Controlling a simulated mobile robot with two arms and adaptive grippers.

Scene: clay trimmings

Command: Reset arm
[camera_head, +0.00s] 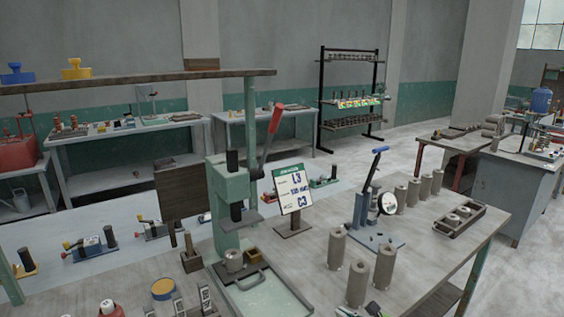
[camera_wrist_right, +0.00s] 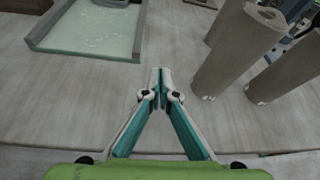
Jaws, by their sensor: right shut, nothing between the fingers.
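My right gripper (camera_wrist_right: 160,74) shows in the right wrist view with its two fingers brought together and nothing between them. It is above the front of the wooden workbench (camera_head: 330,262). In the head view only a small part of the right gripper (camera_head: 370,310) shows at the bottom edge, near the front clay cylinders. My left gripper is not in view.
Clay cylinders (camera_wrist_right: 238,50) stand close to the right of my right gripper. A green press (camera_head: 232,190) with a red lever stands over a pale tray (camera_head: 265,297). A sign (camera_head: 292,190), blue-handled tool (camera_head: 371,185) and dark tray (camera_head: 461,220) share the bench.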

